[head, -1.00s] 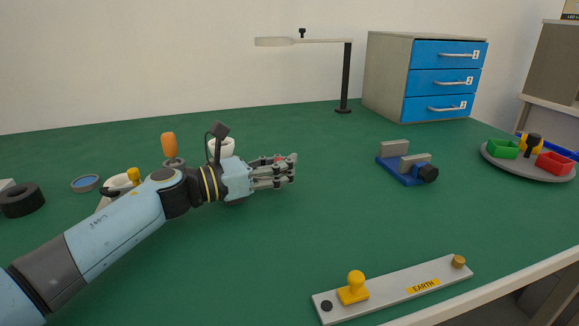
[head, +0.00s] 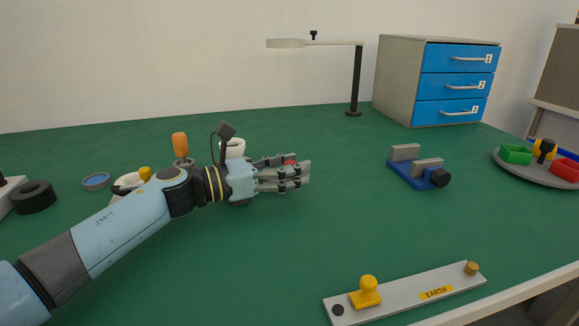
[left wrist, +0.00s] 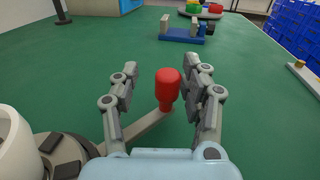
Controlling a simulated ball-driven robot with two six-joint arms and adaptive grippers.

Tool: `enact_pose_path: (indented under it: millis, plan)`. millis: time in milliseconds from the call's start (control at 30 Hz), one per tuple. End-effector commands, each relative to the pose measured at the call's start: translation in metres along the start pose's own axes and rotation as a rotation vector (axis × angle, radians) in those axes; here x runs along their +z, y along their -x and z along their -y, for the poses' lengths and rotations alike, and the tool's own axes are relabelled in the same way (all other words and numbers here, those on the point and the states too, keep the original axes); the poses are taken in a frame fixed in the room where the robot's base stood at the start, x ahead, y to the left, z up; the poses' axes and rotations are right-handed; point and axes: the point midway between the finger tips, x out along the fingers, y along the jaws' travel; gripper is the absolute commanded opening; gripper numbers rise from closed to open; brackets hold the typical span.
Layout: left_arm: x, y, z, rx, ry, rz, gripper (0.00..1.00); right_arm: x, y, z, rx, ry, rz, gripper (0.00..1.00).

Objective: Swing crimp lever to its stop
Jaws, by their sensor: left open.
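The crimp lever shows in the left wrist view as a grey bar (left wrist: 140,131) with an upright red knob (left wrist: 168,88) at its end. The bar runs from a round grey base with dark pads (left wrist: 62,152) at the lower left. In the head view my left gripper (head: 300,172) reaches right, and only a bit of the red knob (head: 290,162) shows behind the fingers. The base is mostly hidden there. My right gripper is not in view.
A blue vise-like fixture (head: 416,176) stands to the right, with green table free between. An EARTH strip (head: 405,293) lies at the front edge. A lamp (head: 356,80), drawer cabinet (head: 400,80) and round tray (head: 540,177) stand farther off. A white cup (left wrist: 18,150) is beside the base.

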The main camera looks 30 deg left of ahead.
Motion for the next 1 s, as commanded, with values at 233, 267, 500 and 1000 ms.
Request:
enact_pose_path:
  millis: [233, 267, 500, 1000]
  plan:
    - [-0.001, 0.012, 0.0, -0.001, -0.001, -0.003, 0.46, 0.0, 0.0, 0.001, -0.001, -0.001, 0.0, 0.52]
    - [-0.001, 0.016, 0.0, -0.001, -0.001, -0.003, 0.46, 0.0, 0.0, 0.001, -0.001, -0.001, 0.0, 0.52]
    - [-0.002, 0.071, 0.0, -0.001, -0.001, -0.007, 0.46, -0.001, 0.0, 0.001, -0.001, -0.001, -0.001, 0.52]
    - [0.0, 0.122, -0.001, 0.002, 0.0, 0.0, 0.46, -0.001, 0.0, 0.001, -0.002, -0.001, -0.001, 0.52]
